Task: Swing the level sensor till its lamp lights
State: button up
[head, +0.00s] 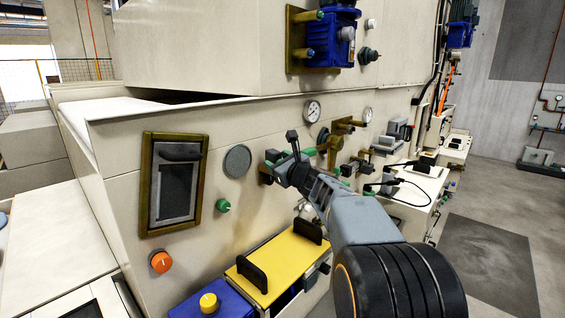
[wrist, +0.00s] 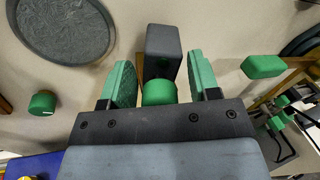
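My gripper (head: 276,166) is at the machine's front panel, just right of a round grey disc (head: 237,161). In the wrist view its two green-padded fingers (wrist: 161,82) stand apart. Between them are a dark grey block (wrist: 163,48) and a green rounded end (wrist: 158,92), with gaps on both sides. This may be the level sensor, but I cannot be sure. In the head view my gripper and arm largely hide that spot. I cannot make out a lit lamp in either view. The disc also shows at the upper left of the wrist view (wrist: 65,25).
A green knob (head: 223,206) and an orange knob (head: 160,262) are on the panel. A yellow lid (head: 277,268) with black handles lies below my arm. Brass fittings (head: 335,145) and gauges (head: 312,110) are to the right. Another green-tipped lever (wrist: 263,66) is right of my fingers.

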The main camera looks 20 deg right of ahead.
jog(key=s+d+b, duration=0.2)
jog(key=s+b, duration=0.1)
jog(key=s, duration=1)
jog(key=shift+s+d+b, duration=0.15)
jog(key=shift+s+b, duration=0.15)
jog(key=shift+b, duration=0.05)
